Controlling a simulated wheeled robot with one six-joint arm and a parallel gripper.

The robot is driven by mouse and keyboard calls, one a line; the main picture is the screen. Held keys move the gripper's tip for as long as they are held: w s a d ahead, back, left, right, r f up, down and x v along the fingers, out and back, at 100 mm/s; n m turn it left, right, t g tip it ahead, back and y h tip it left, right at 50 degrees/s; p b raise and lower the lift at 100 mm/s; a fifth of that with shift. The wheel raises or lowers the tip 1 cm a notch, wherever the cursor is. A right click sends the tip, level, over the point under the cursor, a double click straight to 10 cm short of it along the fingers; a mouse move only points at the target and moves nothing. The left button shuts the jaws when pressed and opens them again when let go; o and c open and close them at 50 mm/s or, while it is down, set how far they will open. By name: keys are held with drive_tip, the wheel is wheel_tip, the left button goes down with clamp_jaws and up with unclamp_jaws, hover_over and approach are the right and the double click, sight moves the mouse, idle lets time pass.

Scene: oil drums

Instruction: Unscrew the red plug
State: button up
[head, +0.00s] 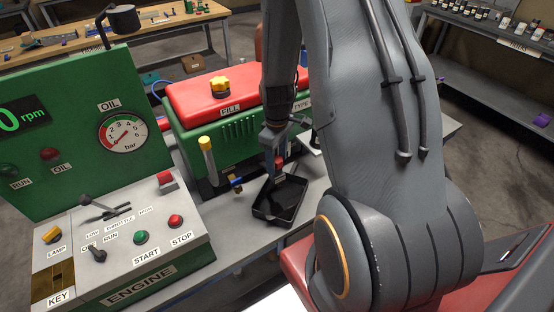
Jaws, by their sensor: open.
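A small red part (281,161), which looks like the red plug, shows low on the front of the green engine (222,138). It is partly hidden by my gripper. My gripper (272,165) points down in front of the engine, right beside the red part in the picture. Its jaws are open, though only one finger shows clearly. I cannot tell whether a finger touches the plug. A black drain tray (262,212) lies on the bench below my gripper and looks empty.
A yellow-capped dipstick (207,147) and a blue-handled brass valve (236,184) stand left of my gripper. The green engine panel (60,130) fills the left side. The engine has a red top (200,96) with a yellow fill cap (220,84). My arm hides the engine's right part.

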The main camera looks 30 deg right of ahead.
drive_tip(key=shift+c, duration=0.4)
clamp_jaws()
drive_tip(key=n, duration=0.6)
drive_tip(key=shift+n, duration=0.3)
drive_tip(key=n, duration=0.5)
drive_tip(key=c, duration=0.6)
unclamp_jaws()
drive_tip(key=shift+n, duration=0.4)
clamp_jaws()
